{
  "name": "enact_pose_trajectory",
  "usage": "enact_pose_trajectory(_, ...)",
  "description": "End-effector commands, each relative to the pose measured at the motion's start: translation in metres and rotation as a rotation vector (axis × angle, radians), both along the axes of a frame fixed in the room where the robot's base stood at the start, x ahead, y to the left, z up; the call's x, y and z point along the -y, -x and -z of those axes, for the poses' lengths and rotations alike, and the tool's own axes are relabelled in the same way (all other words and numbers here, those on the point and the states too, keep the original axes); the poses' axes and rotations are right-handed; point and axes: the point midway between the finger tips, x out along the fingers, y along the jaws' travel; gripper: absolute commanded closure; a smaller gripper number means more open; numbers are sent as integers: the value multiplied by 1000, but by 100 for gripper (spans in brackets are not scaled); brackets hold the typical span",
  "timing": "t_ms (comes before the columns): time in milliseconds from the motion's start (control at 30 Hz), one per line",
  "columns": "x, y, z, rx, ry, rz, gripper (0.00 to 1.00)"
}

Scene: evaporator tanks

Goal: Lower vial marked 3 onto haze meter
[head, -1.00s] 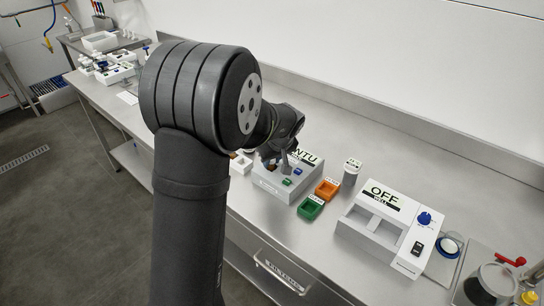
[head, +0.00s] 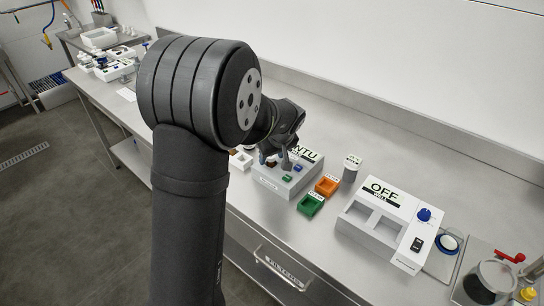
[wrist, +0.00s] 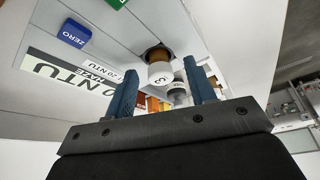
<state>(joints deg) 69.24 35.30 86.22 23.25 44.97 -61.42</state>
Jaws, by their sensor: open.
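The haze meter (head: 262,181) is a light grey box with an NTU display and blue and green buttons, on the bench in the head view. In the wrist view its sloping face (wrist: 110,50) fills the upper left. The vial marked 3 (wrist: 160,74) has a white cap and an amber body. It shows at the dark round well in the meter's face, some amber still visible below the cap; how deep it sits is unclear. My gripper (wrist: 160,60) is open, one finger on either side of the vial in the wrist view. In the head view my gripper (head: 285,161) is over the meter.
An orange tray (head: 327,187) and a green tray (head: 311,206) stand right of the meter. A grey labelled cup (head: 350,170) is behind them. A white device reading OFF (head: 405,235) stands further right. The bench behind the meter is clear.

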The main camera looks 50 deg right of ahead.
Motion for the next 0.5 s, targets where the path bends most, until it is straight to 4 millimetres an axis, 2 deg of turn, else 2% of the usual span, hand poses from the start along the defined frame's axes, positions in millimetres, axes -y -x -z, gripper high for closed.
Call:
enact_pose_trajectory(167,-4,11,-29,2,3,2,50)
enact_pose_trajectory(500,-16,41,-106,1,5,2,50)
